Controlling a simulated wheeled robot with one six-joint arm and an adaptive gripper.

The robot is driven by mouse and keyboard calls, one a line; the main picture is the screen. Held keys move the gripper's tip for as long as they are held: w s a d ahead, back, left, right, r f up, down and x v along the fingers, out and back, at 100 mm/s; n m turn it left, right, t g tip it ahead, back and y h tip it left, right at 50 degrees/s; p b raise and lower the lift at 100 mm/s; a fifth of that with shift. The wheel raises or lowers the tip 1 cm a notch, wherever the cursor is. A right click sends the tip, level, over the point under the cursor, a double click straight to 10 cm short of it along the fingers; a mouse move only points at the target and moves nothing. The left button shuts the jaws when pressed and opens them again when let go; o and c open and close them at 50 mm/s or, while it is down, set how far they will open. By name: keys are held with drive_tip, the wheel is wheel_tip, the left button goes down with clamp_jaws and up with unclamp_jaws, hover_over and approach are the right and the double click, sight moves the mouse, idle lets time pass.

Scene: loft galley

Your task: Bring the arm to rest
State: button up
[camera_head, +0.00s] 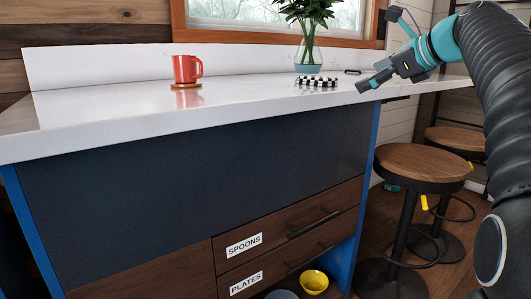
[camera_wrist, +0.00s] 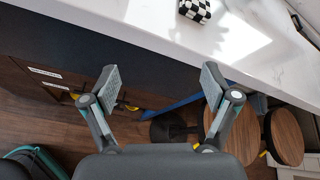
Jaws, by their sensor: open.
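My gripper (camera_head: 368,84) is at the right in the head view, in front of the counter's front edge and near the height of its top. In the wrist view my gripper (camera_wrist: 160,78) has its two fingers spread wide apart with nothing between them. The white counter (camera_head: 130,110) lies just beyond the fingertips, and its edge also crosses the wrist view (camera_wrist: 130,25). My arm comes in from the right side of the head view.
On the counter stand a red mug (camera_head: 185,70) on a coaster, a checkered item (camera_head: 317,82) and a vase with leaves (camera_head: 308,55). Below are drawers labelled SPOONS (camera_head: 295,222) and PLATES (camera_head: 290,262), and a yellow bowl (camera_head: 314,282). Stools (camera_head: 420,165) stand at the right.

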drive_tip(key=s+d+f+n+g+h, duration=0.1)
drive_tip(key=s+f+n+g+h, duration=0.3)
drive_tip(key=f, duration=0.6)
drive_tip(key=s+d+f+n, duration=0.1)
drive_tip(key=s+f+n, duration=0.1)
drive_tip(key=f+n, duration=0.65)
drive_tip(key=s+a+f+n+h, duration=0.1)
drive_tip(key=s+a+f+n, duration=0.2)
drive_tip(key=s+f, duration=0.3)
drive_tip(key=s+a+f+n+g+h, duration=0.1)
drive_tip(key=s+a+f+n, duration=0.2)
drive_tip(key=s+f, duration=0.4)
drive_tip(key=s+a+f+n, duration=0.3)
drive_tip(key=s+f+n, duration=0.2)
drive_tip(key=s, duration=0.8)
drive_tip(key=shift+s+a+f+g+h, duration=0.3)
drive_tip(key=shift+s+a+f+h, duration=0.1)
drive_tip(key=shift+f, duration=0.5)
drive_tip(key=shift+n, duration=0.25)
